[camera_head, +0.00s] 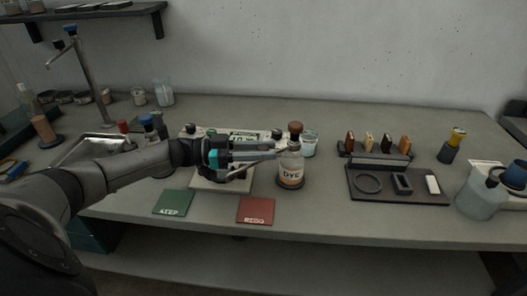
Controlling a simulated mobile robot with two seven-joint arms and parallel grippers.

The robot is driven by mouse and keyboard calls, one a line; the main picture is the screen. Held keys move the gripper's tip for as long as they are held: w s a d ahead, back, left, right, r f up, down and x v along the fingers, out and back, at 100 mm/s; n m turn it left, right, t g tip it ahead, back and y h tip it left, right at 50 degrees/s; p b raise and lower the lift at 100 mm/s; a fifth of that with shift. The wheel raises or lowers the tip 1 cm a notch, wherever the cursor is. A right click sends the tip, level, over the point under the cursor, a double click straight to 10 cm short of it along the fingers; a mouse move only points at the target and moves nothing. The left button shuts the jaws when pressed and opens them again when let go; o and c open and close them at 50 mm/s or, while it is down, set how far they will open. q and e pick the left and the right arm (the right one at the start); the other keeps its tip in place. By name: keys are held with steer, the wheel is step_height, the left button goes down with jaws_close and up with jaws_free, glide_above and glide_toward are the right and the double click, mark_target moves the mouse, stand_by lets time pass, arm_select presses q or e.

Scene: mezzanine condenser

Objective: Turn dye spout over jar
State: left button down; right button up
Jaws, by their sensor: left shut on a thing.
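The dye bottle (291,170) stands upright on the bench, with a brown cap, a "DYE" label and amber content low inside. My left gripper (268,152) reaches in from the left at the bottle's upper left side, its fingers shut on what looks like the dye spout. The fingers hide most of the spout, so its exact direction cannot be told. A clear glass jar (310,143) stands just behind and to the right of the bottle. My right gripper is not in view.
A green card (174,202) and a red card (255,210) lie near the front edge. A metal stand (90,75) rises at left.

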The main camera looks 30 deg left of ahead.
mark_target(263, 148)
arm_select(q)
steer(key=c, duration=0.6)
jaws_free()
step_height(263, 148, up, 20)
steer(key=p, duration=0.3)
steer(key=shift+p, duration=0.3)
